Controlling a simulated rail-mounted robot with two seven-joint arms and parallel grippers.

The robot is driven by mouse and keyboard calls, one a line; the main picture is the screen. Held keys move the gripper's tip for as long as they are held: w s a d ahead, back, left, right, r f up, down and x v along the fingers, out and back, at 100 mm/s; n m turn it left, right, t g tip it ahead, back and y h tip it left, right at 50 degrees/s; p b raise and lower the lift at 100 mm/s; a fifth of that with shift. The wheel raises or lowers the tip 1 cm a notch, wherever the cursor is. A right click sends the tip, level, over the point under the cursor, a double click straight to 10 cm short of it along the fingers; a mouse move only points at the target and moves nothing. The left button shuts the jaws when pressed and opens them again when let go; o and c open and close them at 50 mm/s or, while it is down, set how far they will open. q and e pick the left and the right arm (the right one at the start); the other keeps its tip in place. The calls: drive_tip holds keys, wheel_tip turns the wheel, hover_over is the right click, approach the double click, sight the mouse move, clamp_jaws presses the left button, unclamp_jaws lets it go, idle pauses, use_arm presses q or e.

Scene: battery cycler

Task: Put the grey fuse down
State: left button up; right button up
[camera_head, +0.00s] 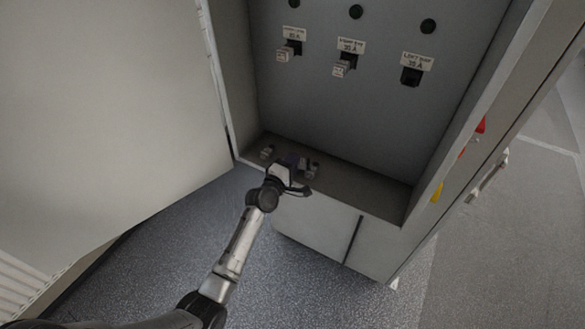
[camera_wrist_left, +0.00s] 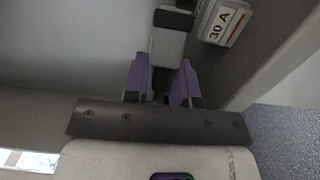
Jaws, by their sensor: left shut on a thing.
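My left gripper (camera_head: 291,164) is low in the open cabinet, at its floor ledge. In the left wrist view its two purple fingers (camera_wrist_left: 162,82) are shut on the grey fuse (camera_wrist_left: 168,46), a pale grey block with dark ends. In the head view the gripper hides most of this fuse. I cannot tell whether its underside touches the ledge. My right gripper is not in view.
Above, two holders carry fuses; the right holder (camera_head: 411,76) is empty. The open door (camera_head: 110,100) stands left.

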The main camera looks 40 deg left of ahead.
use_arm(q)
drive_tip(key=shift+s+f+b, duration=0.1)
drive_tip(key=shift+f+b, duration=0.2)
drive_tip(key=shift+f, duration=0.65)
drive_tip(key=o, duration=0.9)
drive_tip(key=shift+r, duration=0.15)
